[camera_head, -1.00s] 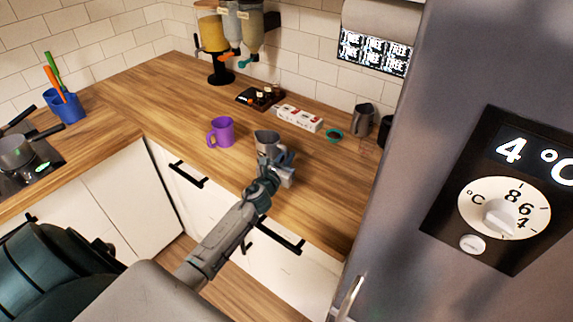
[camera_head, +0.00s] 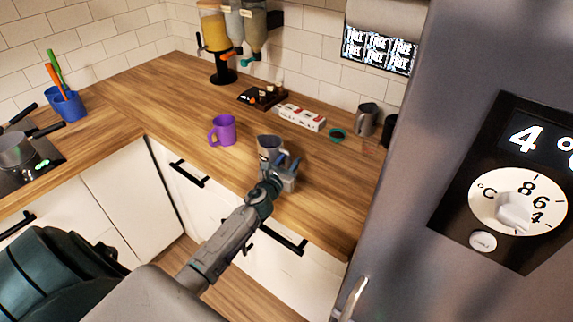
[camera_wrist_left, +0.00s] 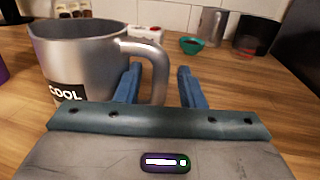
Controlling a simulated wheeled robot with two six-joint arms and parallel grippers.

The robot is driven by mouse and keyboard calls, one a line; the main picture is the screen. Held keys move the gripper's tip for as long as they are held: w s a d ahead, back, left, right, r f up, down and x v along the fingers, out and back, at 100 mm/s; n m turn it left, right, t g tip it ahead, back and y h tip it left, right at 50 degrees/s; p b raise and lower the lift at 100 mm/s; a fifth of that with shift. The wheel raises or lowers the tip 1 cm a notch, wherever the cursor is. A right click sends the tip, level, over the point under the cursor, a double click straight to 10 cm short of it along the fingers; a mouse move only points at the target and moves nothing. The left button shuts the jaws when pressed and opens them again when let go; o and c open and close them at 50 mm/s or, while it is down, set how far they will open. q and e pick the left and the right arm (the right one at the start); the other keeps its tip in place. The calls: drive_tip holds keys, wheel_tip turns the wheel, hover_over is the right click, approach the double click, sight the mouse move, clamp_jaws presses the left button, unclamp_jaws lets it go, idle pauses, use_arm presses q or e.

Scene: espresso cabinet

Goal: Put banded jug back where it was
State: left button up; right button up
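A grey metal jug (camera_head: 268,145) with a dark band-like label reading COOL is at the counter's front part, right of the purple mug. It looks upright and fills the left of the left wrist view (camera_wrist_left: 85,55); its base is hidden there. My left gripper (camera_head: 284,165) is at the jug's handle side. In the left wrist view its two blue fingers (camera_wrist_left: 160,85) stand apart, with the handle between them, nearer the left finger. A clear gap shows to the right finger. My right gripper is out of view.
A purple mug (camera_head: 222,130) stands left of the jug. Behind are a red-and-white box (camera_head: 301,117), a small green bowl (camera_head: 336,134), another metal jug (camera_head: 366,119) and a dark tray (camera_head: 262,96). The fridge (camera_head: 430,170) closes off the right. Counter between is free.

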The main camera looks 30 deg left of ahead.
use_arm(q)
drive_tip(key=shift+r, duration=0.2)
drive_tip(key=s, duration=0.3)
drive_tip(key=s+d+b, duration=0.1)
drive_tip(key=s, duration=0.7)
drive_tip(key=shift+s+d+f+b, duration=0.15)
drive_tip(key=shift+d+b, duration=0.05)
drive_tip(key=shift+b, duration=0.15)
drive_tip(key=shift+s, duration=0.35)
